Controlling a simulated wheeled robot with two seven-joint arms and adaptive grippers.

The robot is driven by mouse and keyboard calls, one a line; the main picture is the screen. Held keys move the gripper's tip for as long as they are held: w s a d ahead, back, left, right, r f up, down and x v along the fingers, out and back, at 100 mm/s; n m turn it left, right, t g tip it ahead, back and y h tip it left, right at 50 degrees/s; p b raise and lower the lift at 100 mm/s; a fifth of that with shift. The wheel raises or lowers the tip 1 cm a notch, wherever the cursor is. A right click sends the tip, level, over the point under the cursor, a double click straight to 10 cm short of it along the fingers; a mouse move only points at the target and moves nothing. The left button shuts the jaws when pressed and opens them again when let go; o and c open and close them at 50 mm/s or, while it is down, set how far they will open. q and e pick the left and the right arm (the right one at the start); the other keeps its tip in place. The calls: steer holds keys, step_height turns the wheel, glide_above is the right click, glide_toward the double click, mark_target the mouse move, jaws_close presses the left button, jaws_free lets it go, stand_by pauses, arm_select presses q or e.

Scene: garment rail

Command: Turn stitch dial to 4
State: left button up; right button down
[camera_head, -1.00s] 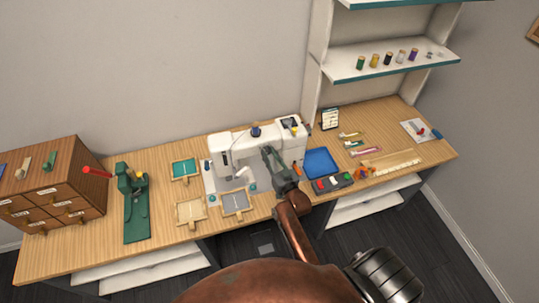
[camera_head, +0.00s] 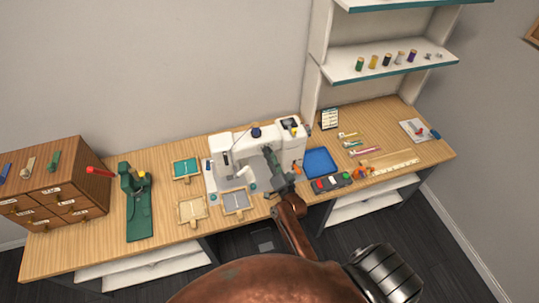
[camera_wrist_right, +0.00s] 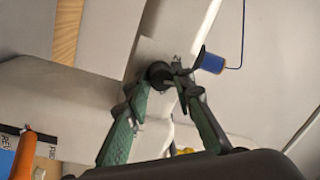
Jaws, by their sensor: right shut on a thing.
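The white sewing machine (camera_head: 230,143) stands on the wooden table, and its white body also fills much of the right wrist view (camera_wrist_right: 60,95). A dark round knob, which looks like the stitch dial (camera_wrist_right: 159,73), sits on the machine's body. My right gripper (camera_wrist_right: 164,78) has its green fingers closed around this dial, one fingertip on each side. In the head view my right gripper (camera_head: 268,153) reaches the machine's front and hides the dial. The dial's markings and setting cannot be read. My left gripper is not in view.
A blue thread spool (camera_wrist_right: 210,62) stands on the machine close to my fingertips. A blue tray (camera_head: 320,162) and a dark box with coloured buttons (camera_head: 332,182) lie right of the machine. Small trays (camera_head: 192,209) lie left. A green press (camera_head: 137,205) stands farther left.

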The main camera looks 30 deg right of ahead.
steer(key=m+h, duration=0.1)
steer(key=m, duration=0.4)
steer(key=shift+m, duration=0.7)
steer(key=c, duration=1.7)
jaws_free()
steer(key=shift+o, duration=0.2)
steer(key=v, duration=1.2)
